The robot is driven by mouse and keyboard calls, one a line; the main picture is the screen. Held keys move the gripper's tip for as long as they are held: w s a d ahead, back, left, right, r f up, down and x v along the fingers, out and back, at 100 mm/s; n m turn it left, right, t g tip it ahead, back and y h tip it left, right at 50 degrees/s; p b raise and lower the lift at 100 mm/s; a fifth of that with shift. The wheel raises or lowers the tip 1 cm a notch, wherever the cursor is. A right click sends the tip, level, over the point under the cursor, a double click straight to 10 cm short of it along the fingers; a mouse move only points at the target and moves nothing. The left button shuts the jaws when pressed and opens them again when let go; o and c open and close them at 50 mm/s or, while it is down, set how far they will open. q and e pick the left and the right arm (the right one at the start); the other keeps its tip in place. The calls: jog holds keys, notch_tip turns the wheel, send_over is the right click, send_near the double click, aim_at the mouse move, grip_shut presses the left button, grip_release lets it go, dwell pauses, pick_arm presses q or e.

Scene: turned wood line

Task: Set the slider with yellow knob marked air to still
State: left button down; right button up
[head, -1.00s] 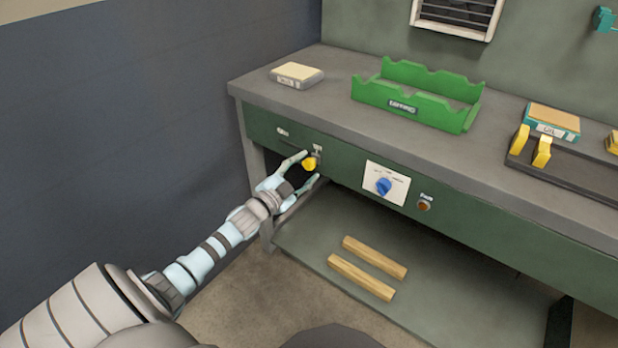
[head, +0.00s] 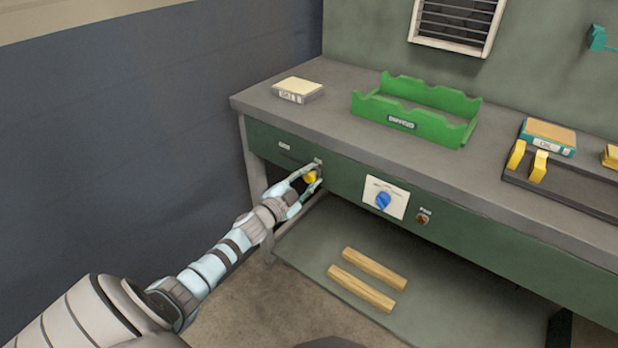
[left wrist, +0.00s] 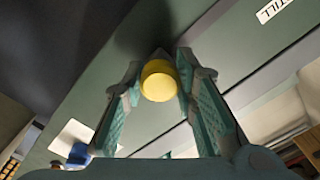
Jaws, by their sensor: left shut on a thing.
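The yellow knob (head: 310,177) of the slider sits on the green front panel (head: 350,172) of the bench, near its left end. My left gripper (head: 315,176) is shut on it, with a finger on either side. In the left wrist view the knob (left wrist: 159,80) shows between the fingers (left wrist: 160,68). A white label reading STILL (left wrist: 275,10) is at the top right there, apart from the knob. In the head view a small white label (head: 284,146) lies left of the knob, too small to read. The slider's track is mostly hidden. My right gripper is out of view.
A blue dial (head: 383,201) on a white plate and a small brown button (head: 422,219) are farther right on the panel. A green tray (head: 440,130) and a pale-topped box (head: 298,90) stand on the bench. Two wood strips (head: 368,278) lie on the shelf below.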

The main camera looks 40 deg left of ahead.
pick_arm(q)
jog(key=shift+r, duration=0.1)
jog(key=a+b, duration=0.4)
jog(key=a, duration=0.8)
jog(key=shift+a+r, duration=0.15)
jog(key=shift+r, duration=0.1)
jog(key=c, duration=1.5)
grip_release()
jog(key=shift+s, duration=0.1)
jog(key=shift+o, duration=1.1)
jog(key=shift+f, duration=0.3)
send_near(284, 154)
jog(key=shift+s+f, duration=0.1)
jog(key=shift+s, duration=2.75)
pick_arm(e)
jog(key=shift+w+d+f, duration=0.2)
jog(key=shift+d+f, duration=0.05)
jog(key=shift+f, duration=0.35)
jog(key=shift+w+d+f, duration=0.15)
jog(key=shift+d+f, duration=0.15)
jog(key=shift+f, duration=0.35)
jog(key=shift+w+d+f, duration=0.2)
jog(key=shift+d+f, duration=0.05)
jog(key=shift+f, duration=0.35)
